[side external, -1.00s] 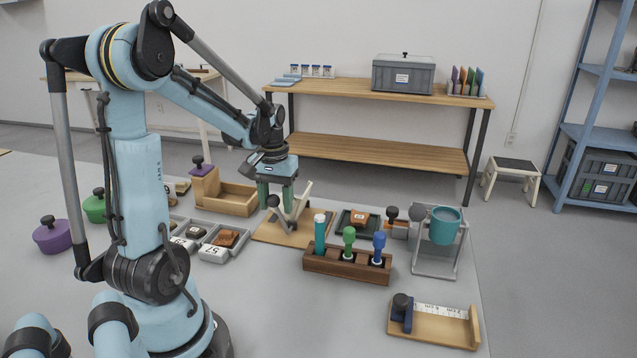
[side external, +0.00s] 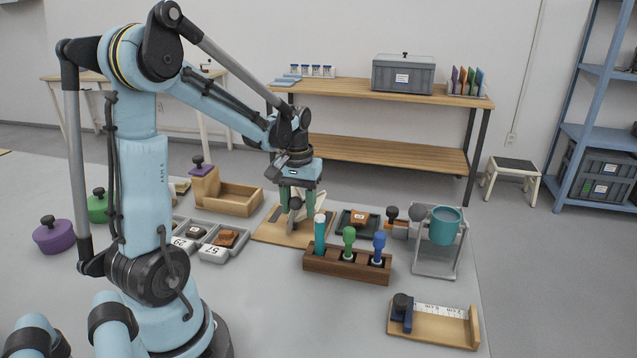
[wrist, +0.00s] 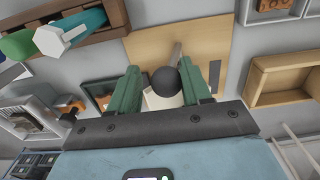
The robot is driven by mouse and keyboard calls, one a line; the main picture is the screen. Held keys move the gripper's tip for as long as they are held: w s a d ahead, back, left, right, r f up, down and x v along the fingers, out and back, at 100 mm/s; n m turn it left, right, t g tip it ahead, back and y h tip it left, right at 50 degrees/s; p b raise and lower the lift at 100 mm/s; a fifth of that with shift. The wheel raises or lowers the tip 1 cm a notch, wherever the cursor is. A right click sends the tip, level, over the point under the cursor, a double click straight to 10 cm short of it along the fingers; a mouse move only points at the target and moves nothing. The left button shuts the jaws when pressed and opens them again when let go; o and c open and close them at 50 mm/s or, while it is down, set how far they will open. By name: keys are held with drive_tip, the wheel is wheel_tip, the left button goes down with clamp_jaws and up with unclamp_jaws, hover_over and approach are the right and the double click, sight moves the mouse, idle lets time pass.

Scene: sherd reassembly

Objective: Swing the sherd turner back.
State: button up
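The sherd turner is a flat wooden base (side external: 270,235) with a cream cradle and a grey lever ending in a dark round knob (side external: 295,203). The lever stands nearly upright. My gripper (side external: 297,204) points down over the turner, with its green fingers on either side of the knob. In the wrist view, the knob (wrist: 165,80) lies between my fingertips (wrist: 163,85), above the wooden base (wrist: 150,45). My fingers look shut on it, though exact contact is hard to see. The cream cradle (wrist: 162,101) is partly hidden.
A wooden rack (side external: 345,265) with teal, green and blue handled tools stands close in front. Sherd trays (side external: 215,250) lie left, and an open wooden box (side external: 235,200) behind left. A dark tray (side external: 357,233) and a stand with a teal cup (side external: 445,225) are right.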

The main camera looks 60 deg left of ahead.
drive_tip(key=shift+w+d+f, duration=0.65)
drive_tip(key=shift+w+d, duration=0.25)
drive_tip(key=shift+w+d+f, duration=0.4)
drive_tip(key=shift+w+f, duration=0.05)
drive_tip(key=shift+f, duration=0.15)
drive_tip(key=shift+w+d+f, duration=0.4)
drive_tip(key=shift+f, duration=0.15)
drive_tip(key=shift+d+r, duration=0.1)
drive_tip(key=shift+r, duration=1.2)
drive_tip(key=shift+s+r, duration=0.1)
drive_tip(key=shift+r, duration=1.3)
drive_tip(key=shift+r, duration=0.1)
drive_tip(key=s+d+r+m+t, duration=0.2)
drive_tip(key=d+m+t, duration=0.1)
drive_tip(key=d, duration=0.4)
drive_tip(key=s+d+r+m+t, duration=0.2)
drive_tip(key=d+m+t, duration=0.2)
drive_tip(key=d+m, duration=0.2)
drive_tip(key=d, duration=0.2)
drive_tip(key=shift+s+d+r, duration=0.25)
drive_tip(key=shift+s+d, duration=0.05)
drive_tip(key=shift+s, duration=0.05)
